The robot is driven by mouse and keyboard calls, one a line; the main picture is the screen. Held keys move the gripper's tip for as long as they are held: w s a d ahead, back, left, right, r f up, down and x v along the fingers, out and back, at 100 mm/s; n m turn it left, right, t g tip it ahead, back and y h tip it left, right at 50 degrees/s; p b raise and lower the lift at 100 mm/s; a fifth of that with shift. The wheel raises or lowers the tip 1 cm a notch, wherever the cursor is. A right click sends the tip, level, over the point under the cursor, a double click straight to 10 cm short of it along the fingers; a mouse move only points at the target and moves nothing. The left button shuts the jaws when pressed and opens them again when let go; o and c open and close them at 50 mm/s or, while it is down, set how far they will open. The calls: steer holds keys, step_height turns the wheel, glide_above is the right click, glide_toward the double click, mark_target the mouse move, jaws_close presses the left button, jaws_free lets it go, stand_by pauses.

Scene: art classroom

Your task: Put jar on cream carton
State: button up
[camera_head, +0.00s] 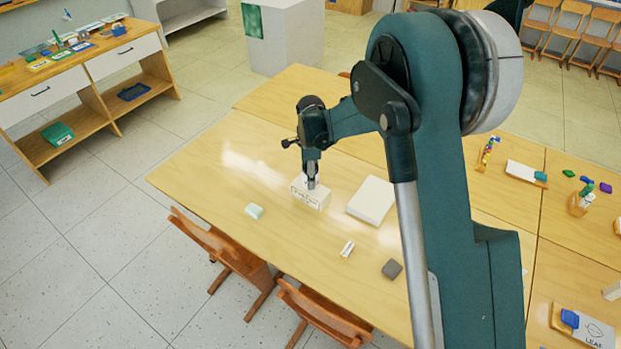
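A small cream carton (310,196) with dark writing on its side stands on the wooden table. My gripper (312,183) points down right at the carton's top. Its fingers are small in this view, and I cannot tell whether they are open or shut, or whether they touch the carton. No jar can be made out clearly; if one is between the fingers, it is too small to tell. A larger flat cream box (371,200) lies just right of the carton, apart from it.
On the same table (215,175) lie a pale green block (254,211), a small white piece (347,248) and a dark grey block (392,269). Chairs (228,250) stand at the near edge. The table's left part is clear. My arm hides part of the right side.

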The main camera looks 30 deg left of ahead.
steer(key=shift+f, duration=0.35)
steer(key=shift+f, duration=0.1)
steer(key=o, duration=1)
steer(key=shift+o, duration=0.2)
step_height(320, 180, up, 12)
steer(key=shift+r+p, duration=0.15)
steer(key=shift+p, duration=0.25)
stand_by(0.6)
